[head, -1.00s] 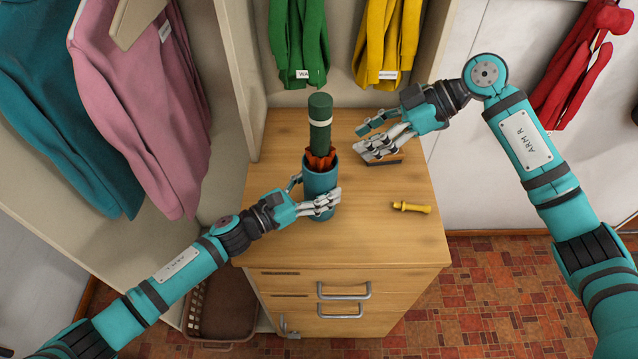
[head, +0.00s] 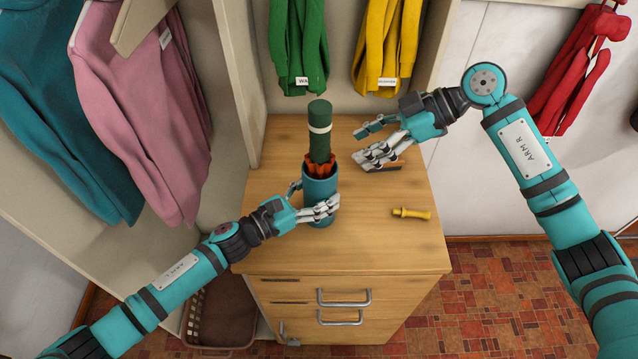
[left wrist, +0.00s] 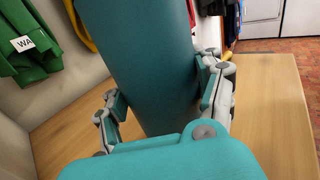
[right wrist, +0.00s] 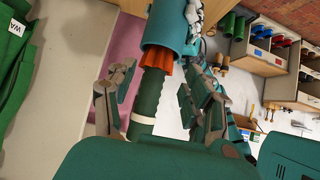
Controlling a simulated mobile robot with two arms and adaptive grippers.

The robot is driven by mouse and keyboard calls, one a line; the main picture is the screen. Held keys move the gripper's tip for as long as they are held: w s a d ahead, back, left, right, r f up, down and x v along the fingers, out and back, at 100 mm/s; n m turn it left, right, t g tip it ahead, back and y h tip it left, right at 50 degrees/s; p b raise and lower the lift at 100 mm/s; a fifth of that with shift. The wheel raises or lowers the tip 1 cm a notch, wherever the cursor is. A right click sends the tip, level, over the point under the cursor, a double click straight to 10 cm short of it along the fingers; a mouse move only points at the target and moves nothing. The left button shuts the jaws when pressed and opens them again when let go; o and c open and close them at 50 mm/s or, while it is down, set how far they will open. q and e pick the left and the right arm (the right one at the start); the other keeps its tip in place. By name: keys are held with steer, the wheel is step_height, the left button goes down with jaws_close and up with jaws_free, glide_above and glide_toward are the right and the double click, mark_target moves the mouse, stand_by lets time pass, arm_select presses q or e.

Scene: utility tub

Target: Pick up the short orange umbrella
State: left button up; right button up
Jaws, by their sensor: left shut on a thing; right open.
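The short umbrella stands handle-up in a teal cylindrical tub (head: 319,186). Its dark green handle (head: 320,137) has a pale band, and orange folded cloth (head: 319,168) shows at the tub's rim; the rest is hidden inside. My left gripper (head: 318,207) is shut on the tub low on its side; the left wrist view shows fingers on both sides of the tub wall (left wrist: 150,65). My right gripper (head: 372,143) is open and empty, right of the handle and apart from it. In the right wrist view the handle (right wrist: 147,100) shows between the spread fingers.
The tub stands on a wooden cabinet (head: 270,245). Green (head: 298,50) and yellow (head: 388,45) garments hang behind. The cabinet's front is clear.

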mark_target(323, 146)
steer(key=shift+o, duration=0.2)
steer(key=shift+s+a+f+y, duration=0.1)
steer(key=shift+a+y, duration=0.3)
steer(key=s+a+r+m+t+h, duration=0.1)
steer(key=s+a+m+t+h, duration=0.15)
steer(key=s+m+t, duration=0.55)
steer(key=s+a+m+t+h, duration=0.2)
steer(key=s+m+t+h, duration=0.1)
steer(key=m+t, duration=0.5)
steer(key=shift+n+t, duration=0.6)
steer(key=shift+n, duration=0.1)
steer(key=x, duration=1.1)
steer(key=shift+w, duration=0.35)
